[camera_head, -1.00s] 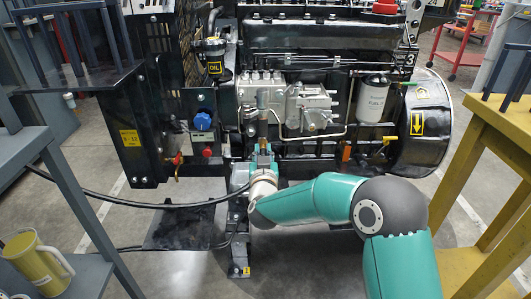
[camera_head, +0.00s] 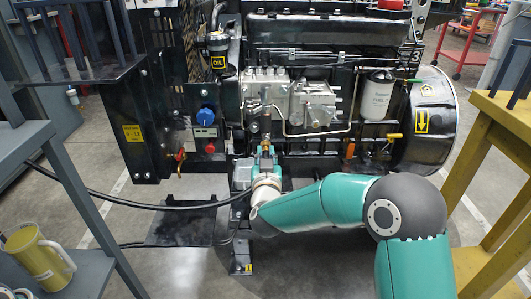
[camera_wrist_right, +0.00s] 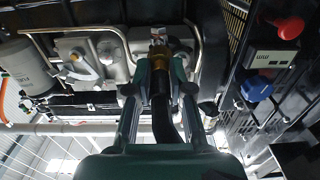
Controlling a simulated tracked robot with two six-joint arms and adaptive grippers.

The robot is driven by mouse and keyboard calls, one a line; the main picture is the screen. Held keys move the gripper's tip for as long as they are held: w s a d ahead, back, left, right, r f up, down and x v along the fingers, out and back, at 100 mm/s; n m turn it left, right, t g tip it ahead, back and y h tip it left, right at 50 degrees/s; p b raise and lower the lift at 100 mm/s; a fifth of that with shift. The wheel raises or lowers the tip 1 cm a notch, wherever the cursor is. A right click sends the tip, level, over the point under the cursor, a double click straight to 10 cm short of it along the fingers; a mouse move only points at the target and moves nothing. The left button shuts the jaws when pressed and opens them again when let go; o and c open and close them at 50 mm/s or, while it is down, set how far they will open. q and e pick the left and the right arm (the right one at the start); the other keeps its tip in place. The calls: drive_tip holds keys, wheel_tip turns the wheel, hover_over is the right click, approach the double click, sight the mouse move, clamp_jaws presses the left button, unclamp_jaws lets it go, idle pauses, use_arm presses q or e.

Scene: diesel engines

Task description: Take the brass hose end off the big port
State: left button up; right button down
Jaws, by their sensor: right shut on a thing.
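The brass hose end (camera_wrist_right: 158,50) shows in the right wrist view just beyond my fingertips, at the top of a thick black hose (camera_wrist_right: 164,112). In the head view the hose (camera_head: 150,205) runs off to the left from my right gripper. My right gripper (camera_wrist_right: 160,72) is shut on the hose end, with a finger on each side. In the head view my right gripper (camera_head: 264,158) is low at the engine's front, below a grey upright pipe (camera_head: 266,124). The fingers partly hide the brass. I cannot tell whether it still touches the port. My left gripper is not in view.
The engine (camera_head: 330,80) stands behind, with a blue knob (camera_head: 207,116) and red knob (camera_head: 209,148) left of the gripper. A grey shelf with a yellow jug (camera_head: 40,258) is at the left. A yellow stand (camera_head: 490,120) is at the right.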

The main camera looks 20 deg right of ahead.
drive_tip(key=v, duration=0.3)
drive_tip(key=shift+s+b, duration=0.1)
drive_tip(key=shift+b, duration=0.25)
